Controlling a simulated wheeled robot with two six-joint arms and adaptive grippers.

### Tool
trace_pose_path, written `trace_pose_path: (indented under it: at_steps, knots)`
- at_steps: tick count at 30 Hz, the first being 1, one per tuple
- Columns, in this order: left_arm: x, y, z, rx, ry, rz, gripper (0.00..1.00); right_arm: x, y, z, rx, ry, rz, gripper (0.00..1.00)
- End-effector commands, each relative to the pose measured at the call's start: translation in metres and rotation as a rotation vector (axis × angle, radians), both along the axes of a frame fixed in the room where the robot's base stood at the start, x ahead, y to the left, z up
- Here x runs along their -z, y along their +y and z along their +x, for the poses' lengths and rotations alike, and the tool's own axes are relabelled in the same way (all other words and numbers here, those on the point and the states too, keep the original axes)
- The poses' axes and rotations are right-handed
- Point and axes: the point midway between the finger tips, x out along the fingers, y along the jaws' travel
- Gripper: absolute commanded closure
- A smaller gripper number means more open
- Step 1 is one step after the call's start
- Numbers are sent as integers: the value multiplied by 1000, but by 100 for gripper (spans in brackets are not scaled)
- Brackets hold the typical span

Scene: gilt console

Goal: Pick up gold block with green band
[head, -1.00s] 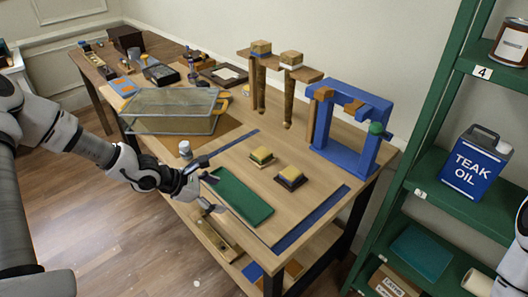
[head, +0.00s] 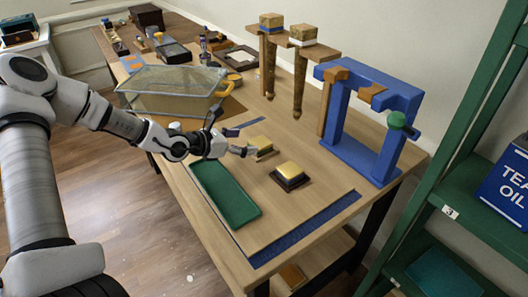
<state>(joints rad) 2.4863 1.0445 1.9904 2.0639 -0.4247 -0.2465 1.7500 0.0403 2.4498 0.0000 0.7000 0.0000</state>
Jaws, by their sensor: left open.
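The gold block with a green band (head: 262,142) sits on a small base on the wooden table, right of my left gripper. Its band is hard to make out at this size. My left gripper (head: 235,132) is open and empty, its fingers spread toward the block. The lower fingertip is close to the block's left side in the picture; I cannot tell whether it touches. My right gripper is not in view.
A second gold block (head: 290,170) sits on a dark base nearby. A green tray (head: 224,194) lies in front. A blue frame (head: 350,153) stands right, a glass case (head: 165,85) left. Two banded blocks rest on a raised wooden shelf (head: 292,43) behind.

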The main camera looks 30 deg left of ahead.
Motion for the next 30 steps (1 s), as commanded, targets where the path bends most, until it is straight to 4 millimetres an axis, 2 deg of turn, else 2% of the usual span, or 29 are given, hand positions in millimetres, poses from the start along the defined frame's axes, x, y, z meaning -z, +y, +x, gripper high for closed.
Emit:
trace_pose_path:
  at_steps: [5, 9, 13, 20, 23, 24, 26, 30]
  knots:
    - [11, -8, 12, 4, 4, 2, 12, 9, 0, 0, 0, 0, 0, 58]
    - [25, -18, 28, 7, 4, 4, 12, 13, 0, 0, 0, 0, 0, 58]
    - [29, -23, 44, 5, 0, 2, 12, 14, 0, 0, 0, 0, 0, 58]
    - [29, -25, 46, 3, 0, -4, 12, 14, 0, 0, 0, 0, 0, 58]
    - [29, -24, 46, 3, 0, -4, 44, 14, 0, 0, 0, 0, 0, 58]
    - [29, -24, 46, 3, 0, -4, 59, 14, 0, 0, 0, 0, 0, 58]
    - [29, -24, 46, 3, 0, -4, 77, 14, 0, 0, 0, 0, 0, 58]
    - [29, -24, 46, 3, 0, -4, 77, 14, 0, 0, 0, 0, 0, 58]
